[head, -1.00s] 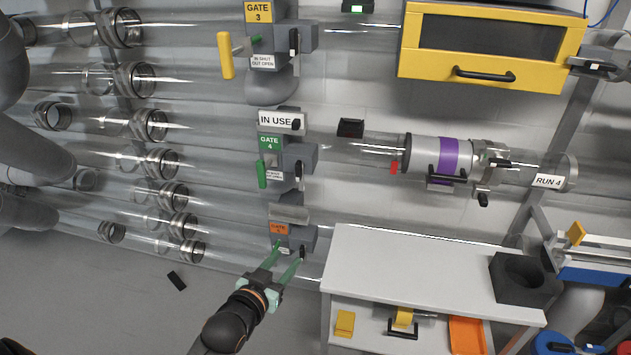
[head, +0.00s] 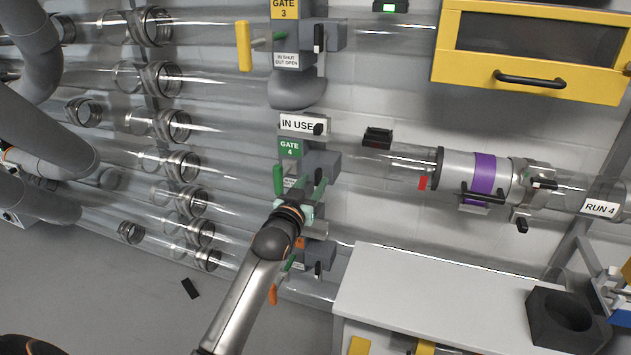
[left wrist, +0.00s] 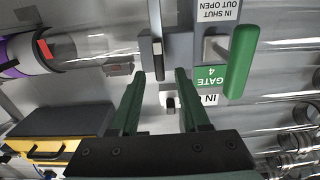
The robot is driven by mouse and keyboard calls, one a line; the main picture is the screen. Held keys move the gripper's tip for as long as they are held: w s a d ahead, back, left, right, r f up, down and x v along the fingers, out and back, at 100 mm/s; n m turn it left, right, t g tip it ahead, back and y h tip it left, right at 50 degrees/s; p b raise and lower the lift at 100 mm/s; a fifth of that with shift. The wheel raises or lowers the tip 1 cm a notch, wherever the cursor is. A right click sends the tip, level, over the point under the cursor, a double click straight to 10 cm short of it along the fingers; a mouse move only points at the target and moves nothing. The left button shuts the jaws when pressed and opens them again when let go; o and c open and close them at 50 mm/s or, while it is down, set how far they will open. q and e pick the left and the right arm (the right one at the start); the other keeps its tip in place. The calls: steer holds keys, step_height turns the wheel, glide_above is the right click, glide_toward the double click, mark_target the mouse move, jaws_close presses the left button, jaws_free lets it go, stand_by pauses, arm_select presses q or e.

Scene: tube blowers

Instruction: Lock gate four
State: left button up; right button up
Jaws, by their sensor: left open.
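Gate four is a grey housing (head: 326,164) on a clear tube in the head view, with a green GATE 4 label (head: 290,148) and a green handle (head: 278,180). The left wrist view shows the green handle (left wrist: 241,62), the label (left wrist: 210,77) and a black latch tab (left wrist: 158,58) on the housing. My left gripper (head: 307,186) is open in front of the gate and partly covers it. In the left wrist view its fingertips (left wrist: 160,73) lie to either side of the black tab's lower end; whether they touch it I cannot tell. My right gripper is not in view.
An IN USE sign (head: 298,125) with a black knob sits above gate four. Gate three's yellow handle (head: 244,46) is higher; an orange handle (head: 273,294) is lower. A purple-banded canister (head: 484,178) sits right, above a white bench (head: 430,295).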

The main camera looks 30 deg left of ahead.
arm_select(q)
steer(key=shift+x, duration=1.2)
steer(key=shift+c, duration=0.2)
jaws_close()
steer(key=shift+f, duration=0.1)
stand_by(0.4)
